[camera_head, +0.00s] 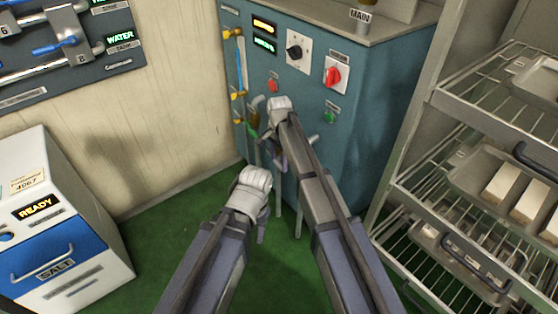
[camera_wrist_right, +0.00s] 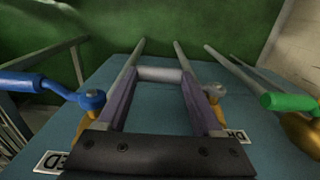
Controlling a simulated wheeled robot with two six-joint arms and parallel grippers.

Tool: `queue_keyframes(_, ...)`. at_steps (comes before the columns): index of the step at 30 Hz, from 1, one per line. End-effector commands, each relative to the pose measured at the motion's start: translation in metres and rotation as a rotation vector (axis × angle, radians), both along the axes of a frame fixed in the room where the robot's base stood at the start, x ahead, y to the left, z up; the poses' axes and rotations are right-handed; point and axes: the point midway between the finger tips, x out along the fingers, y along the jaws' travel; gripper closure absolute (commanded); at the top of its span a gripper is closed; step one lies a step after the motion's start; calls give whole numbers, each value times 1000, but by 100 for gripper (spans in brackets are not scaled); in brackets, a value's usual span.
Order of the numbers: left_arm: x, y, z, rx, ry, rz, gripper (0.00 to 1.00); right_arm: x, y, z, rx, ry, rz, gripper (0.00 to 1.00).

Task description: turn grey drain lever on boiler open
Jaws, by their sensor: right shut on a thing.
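The teal boiler (camera_head: 375,95) stands ahead of me in the head view. In the right wrist view, my right gripper (camera_wrist_right: 160,82) has its two purple fingers closed around the grey drain lever (camera_wrist_right: 158,74), which lies crosswise between the fingertips. Its pivot (camera_wrist_right: 216,91) shows beside the right finger, near a partly covered label starting "DR". In the head view, my right gripper (camera_head: 276,150) is at the boiler's lower front, and my arm hides the lever. My left gripper (camera_head: 262,228) hangs low over the green floor, apart from the boiler; its jaw opening does not show.
A blue lever (camera_wrist_right: 50,88) and a green lever (camera_wrist_right: 290,101) flank my right gripper on yellow valves. Thin pipes run beside them. A wire rack (camera_head: 470,200) with trays stands right; a white salt box (camera_head: 60,220) stands left. Green floor (camera_head: 160,230) is clear between.

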Motion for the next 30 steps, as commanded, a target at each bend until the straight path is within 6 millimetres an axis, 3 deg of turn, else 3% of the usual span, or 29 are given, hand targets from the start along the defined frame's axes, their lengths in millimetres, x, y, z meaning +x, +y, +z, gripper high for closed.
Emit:
queue_keyframes(1, 0, 0, 0, 0, 0, 0, 50, 0, 0, 0, 0, 0, 0, 71)
queue_keyframes(9, 0, 0, 0, 0, 0, 0, 50, 0, 0, 0, 0, 0, 0, 100)
queue_keyframes(30, 0, 0, -12, -2, 0, -2, 50, -2, -1, -10, 74, -101, 0, 100)
